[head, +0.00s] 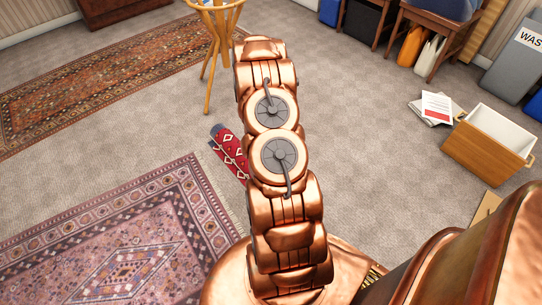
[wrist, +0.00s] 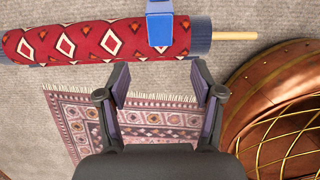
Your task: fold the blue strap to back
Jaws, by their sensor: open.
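The blue strap (wrist: 160,24) lies across a rolled red rug (wrist: 95,40) with a white diamond pattern, near the roll's right end in the wrist view. A wider blue part is at the strap's top and a lighter end at its lower edge. The roll has a dark blue edge, and a wooden rod (wrist: 234,36) sticks out of its right end. My gripper (wrist: 160,78) is open and empty, with its fingertips below the strap in the picture and apart from it. In the head view the rolled rug (head: 230,150) is partly hidden by my arm, which also hides the strap and gripper.
A fringed pink rug (head: 125,250) lies flat at lower left, with a long patterned rug (head: 110,75) behind it. A wooden stand (head: 212,55) is beyond the roll. A wooden box (head: 487,150) and papers (head: 436,108) are at right. Carpet between is clear.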

